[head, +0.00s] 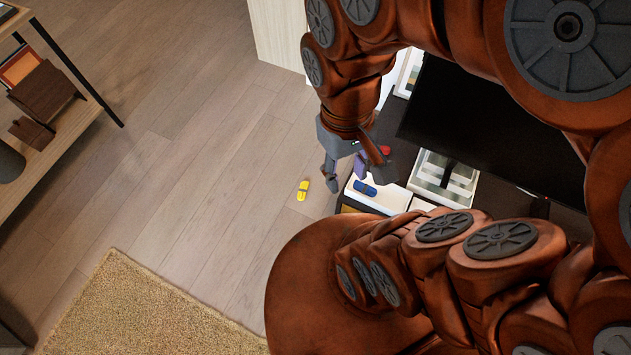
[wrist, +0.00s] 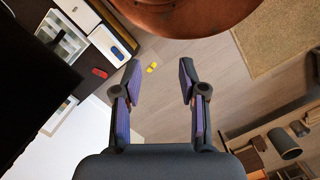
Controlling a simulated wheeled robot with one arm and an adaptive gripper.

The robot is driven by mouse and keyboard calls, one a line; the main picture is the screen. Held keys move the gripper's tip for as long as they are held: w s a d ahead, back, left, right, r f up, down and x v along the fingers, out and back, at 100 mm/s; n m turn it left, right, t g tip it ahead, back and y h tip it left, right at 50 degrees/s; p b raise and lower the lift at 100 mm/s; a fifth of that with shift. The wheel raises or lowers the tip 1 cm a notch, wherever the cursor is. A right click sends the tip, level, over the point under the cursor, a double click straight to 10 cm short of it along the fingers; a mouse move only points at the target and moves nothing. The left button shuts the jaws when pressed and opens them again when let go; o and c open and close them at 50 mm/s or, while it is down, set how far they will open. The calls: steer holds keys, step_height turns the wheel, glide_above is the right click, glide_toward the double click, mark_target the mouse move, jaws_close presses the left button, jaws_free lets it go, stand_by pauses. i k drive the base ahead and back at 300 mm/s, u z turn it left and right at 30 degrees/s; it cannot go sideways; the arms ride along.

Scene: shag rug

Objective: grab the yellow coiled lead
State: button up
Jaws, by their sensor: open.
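The yellow coiled lead (head: 302,190) is a small yellow bundle with a dark band across its middle, lying on the wooden floor beside the dark cabinet. In the wrist view the yellow lead (wrist: 152,67) shows small and far off, between my fingertips and nearer the left one. My gripper (head: 356,174) is open and empty, raised near the cabinet's corner, to the right of the lead in the head view. The wrist view also shows my gripper's (wrist: 159,66) two fingers spread wide, with floor visible between them.
The dark cabinet (head: 410,150) carries a blue bundle (head: 364,187), a red item (head: 385,150), framed pictures and a black screen (head: 480,115). A beige shag rug (head: 140,310) lies at lower left. A shelf (head: 55,135) stands at left. Floor left of the lead is clear.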

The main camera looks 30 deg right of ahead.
mark_target(302, 188)
steer(key=u, duration=1.1)
steer(key=i, duration=3.15)
steer(key=z, duration=3.9)
